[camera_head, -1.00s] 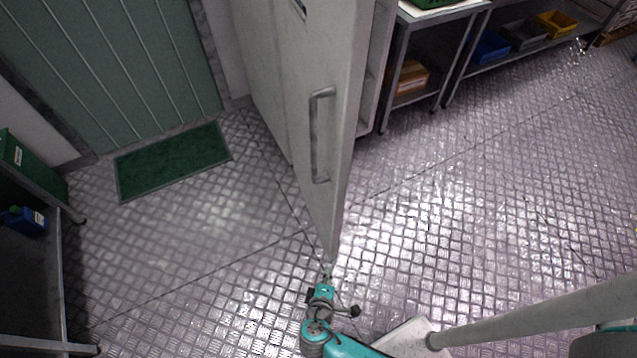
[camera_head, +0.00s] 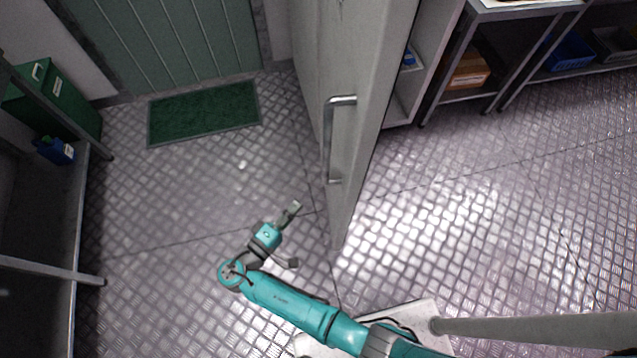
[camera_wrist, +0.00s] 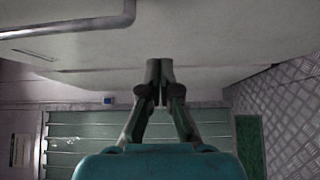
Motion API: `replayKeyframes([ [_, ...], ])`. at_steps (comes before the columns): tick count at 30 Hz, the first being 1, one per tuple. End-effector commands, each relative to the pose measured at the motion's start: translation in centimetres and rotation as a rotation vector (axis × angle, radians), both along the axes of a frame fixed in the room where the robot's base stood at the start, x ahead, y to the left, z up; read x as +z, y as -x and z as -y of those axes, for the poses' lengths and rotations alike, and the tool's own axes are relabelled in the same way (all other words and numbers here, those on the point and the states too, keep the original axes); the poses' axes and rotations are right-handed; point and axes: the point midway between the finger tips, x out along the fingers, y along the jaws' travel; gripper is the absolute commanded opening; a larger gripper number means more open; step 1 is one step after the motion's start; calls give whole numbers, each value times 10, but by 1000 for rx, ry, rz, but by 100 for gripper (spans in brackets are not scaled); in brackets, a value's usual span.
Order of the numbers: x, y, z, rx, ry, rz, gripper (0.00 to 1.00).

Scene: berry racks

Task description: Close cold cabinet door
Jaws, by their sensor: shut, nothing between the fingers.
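The light grey cold cabinet door (camera_head: 377,95) stands open, jutting toward me. Its metal bar handle (camera_head: 328,140) is on the left face. The door's face (camera_wrist: 215,35) fills the top of the wrist view, with the handle (camera_wrist: 70,28) at upper left. My gripper (camera_head: 296,206) is left of the door's near edge, below the handle in the picture. It is shut and empty, with its fingertips (camera_wrist: 160,68) together. The head view shows a gap between it and the door in the picture; whether they touch cannot be told from the wrist view.
Right of the door are open cabinet shelves (camera_head: 399,108) and a metal rack (camera_head: 480,94) with bins. A green mat (camera_head: 205,112) lies before a green panelled door (camera_head: 165,40). A metal rack (camera_head: 75,225) stands at left. The floor between rack and door is clear.

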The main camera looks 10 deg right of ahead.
Motion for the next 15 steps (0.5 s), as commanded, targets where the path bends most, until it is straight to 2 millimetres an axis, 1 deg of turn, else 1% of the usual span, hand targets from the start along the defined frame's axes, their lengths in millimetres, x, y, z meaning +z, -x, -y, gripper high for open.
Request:
replayKeyframes([
  [5, 0, -15, 21, -4, -1, 1, 0],
  [15, 0, -53, 72, -4, -1, -1, 0],
])
